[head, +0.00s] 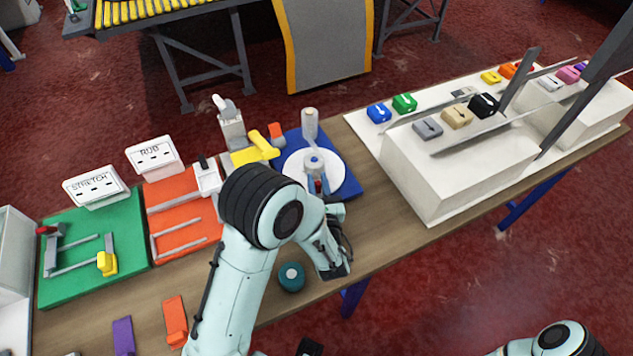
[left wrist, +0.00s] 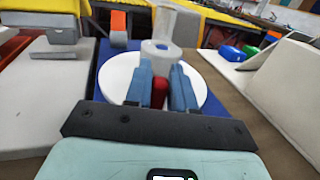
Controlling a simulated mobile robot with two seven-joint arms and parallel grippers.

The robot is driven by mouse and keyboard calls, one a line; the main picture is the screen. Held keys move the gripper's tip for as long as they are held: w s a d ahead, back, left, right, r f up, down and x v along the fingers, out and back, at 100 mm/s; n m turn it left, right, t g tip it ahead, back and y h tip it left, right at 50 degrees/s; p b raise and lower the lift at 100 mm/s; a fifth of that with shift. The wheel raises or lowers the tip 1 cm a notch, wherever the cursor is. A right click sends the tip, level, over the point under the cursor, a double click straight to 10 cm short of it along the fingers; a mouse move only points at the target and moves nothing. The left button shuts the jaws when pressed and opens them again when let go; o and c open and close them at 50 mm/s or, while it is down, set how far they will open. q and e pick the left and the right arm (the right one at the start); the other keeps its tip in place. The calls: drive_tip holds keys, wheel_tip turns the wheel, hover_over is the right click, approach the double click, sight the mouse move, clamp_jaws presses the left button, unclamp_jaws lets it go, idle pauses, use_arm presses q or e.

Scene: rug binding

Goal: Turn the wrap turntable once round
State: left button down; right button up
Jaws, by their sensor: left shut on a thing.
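The wrap turntable is a white round disc (head: 333,183) on a blue base (head: 353,187) near the middle of the bench; the disc also shows in the left wrist view (left wrist: 117,78). A pale ringed piece (head: 313,163) stands on the disc. A red knob (left wrist: 160,92) sits on the near side of the disc. My left gripper (left wrist: 162,85) has its blue fingers shut on the red knob, over the disc. My forearm hides part of the disc's near edge in the head view. A pale film roll (head: 310,124) stands upright behind the disc. My right gripper is outside the views.
A yellow-handled tool (head: 262,145) and an orange block (head: 276,131) stand left of the roll. A white stepped rack (head: 440,180) with coloured blocks is to the right. A teal round item (head: 291,277) lies near the front edge. Bare wood lies between turntable and rack.

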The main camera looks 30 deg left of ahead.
use_arm(q)
drive_tip(key=c, duration=1)
unclamp_jaws()
drive_tip(key=shift+c, duration=0.2)
drive_tip(key=b+v, duration=0.1)
drive_tip(key=v, duration=1.2)
drive_tip(key=shift+s+d, duration=0.15)
drive_tip(key=shift+d, duration=0.1)
